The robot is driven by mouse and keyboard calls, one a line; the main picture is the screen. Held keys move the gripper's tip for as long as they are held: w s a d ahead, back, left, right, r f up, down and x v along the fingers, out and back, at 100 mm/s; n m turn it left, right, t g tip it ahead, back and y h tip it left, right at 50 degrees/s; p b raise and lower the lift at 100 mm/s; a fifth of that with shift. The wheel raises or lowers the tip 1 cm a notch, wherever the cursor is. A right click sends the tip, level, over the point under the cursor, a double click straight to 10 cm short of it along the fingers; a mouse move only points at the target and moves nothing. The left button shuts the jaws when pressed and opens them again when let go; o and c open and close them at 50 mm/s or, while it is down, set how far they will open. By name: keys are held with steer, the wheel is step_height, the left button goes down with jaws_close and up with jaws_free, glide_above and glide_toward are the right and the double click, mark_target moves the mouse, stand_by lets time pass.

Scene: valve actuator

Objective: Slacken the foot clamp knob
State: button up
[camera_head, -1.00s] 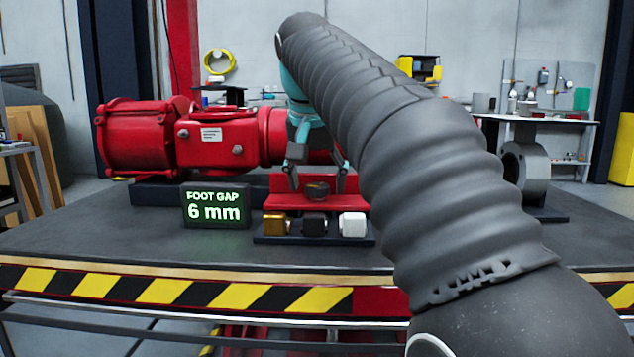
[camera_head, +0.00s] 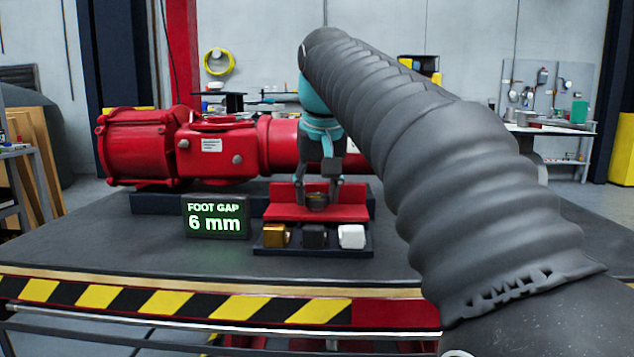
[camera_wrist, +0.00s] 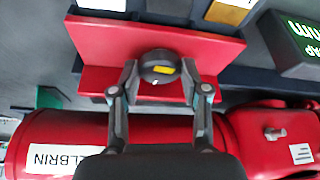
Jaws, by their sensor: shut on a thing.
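The foot clamp knob (camera_wrist: 158,64) is dark and round with a yellow mark, and it sits on the red foot bracket (camera_wrist: 215,47). My gripper (camera_wrist: 160,80) has one finger on each side of the knob and is shut on it. In the head view my gripper (camera_head: 319,186) reaches down from above to the knob (camera_head: 317,201), in front of the red bracket (camera_head: 278,206). The fingers partly cover the knob's sides. The display (camera_head: 215,217) reads FOOT GAP 6 mm.
The red valve actuator (camera_head: 215,150) lies across the table (camera_head: 110,235) behind the bracket. A dark tray (camera_head: 313,252) with a brass, a black and a white block stands in front. Striped edging runs along the table front. The table's left front is clear.

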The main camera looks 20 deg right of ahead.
steer(key=shift+n, duration=0.4)
steer(key=o, duration=1.1)
steer(key=shift+o, duration=0.2)
steer(key=v, duration=1.2)
steer(key=shift+d, duration=0.15)
